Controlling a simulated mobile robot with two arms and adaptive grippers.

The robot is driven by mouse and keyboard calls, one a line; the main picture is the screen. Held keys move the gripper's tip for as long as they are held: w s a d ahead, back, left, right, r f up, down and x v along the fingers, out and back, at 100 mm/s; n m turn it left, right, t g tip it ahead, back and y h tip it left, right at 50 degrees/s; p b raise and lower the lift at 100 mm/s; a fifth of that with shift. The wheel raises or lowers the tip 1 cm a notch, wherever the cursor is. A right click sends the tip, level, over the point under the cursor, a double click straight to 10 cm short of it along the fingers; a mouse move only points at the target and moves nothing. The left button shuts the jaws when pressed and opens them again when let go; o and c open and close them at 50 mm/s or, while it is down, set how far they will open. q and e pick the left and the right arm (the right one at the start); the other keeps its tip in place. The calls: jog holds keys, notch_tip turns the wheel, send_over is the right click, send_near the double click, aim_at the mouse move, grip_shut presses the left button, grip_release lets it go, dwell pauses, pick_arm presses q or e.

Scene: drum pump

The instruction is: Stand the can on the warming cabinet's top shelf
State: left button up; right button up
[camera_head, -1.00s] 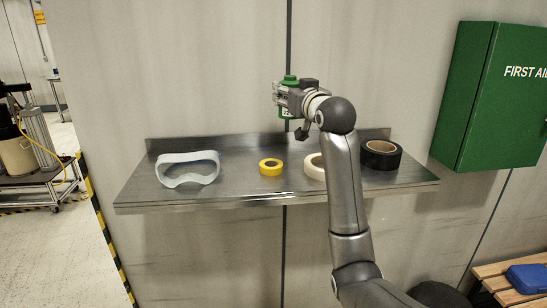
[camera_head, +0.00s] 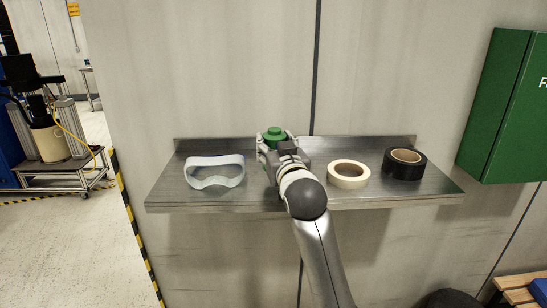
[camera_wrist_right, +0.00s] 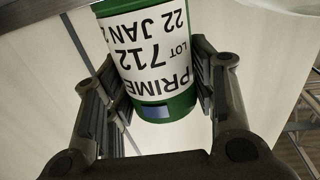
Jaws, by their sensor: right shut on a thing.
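A green can with a white printed label (camera_wrist_right: 155,50) is between the fingers of my right gripper (camera_wrist_right: 158,75) in the right wrist view. The label's writing appears upside down there. In the head view the can's green top (camera_head: 274,134) shows just beyond my right gripper (camera_head: 277,155), which is shut on it. The can is over the metal wall shelf, near its back edge; whether its base touches the shelf is hidden by the gripper. No warming cabinet can be made out. My left gripper is not in view.
On the metal shelf (camera_head: 370,194) are clear goggles (camera_head: 215,172) left of my gripper, and a cream tape roll (camera_head: 348,175) and black tape roll (camera_head: 404,165) to its right. A green first-aid box (camera_head: 500,110) hangs at right. A cart (camera_head: 65,172) stands far left.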

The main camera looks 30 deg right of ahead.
jog(key=shift+a+f+p, duration=0.15)
jog(key=shift+f+p, duration=0.15)
jog(key=shift+f, duration=0.65)
jog(key=shift+a+f+p, duration=0.15)
jog(key=shift+f+p, duration=0.1)
jog(key=shift+f, duration=0.65)
jog(key=o, duration=1.2)
jog(key=shift+f, duration=0.15)
jog(key=shift+o, duration=0.2)
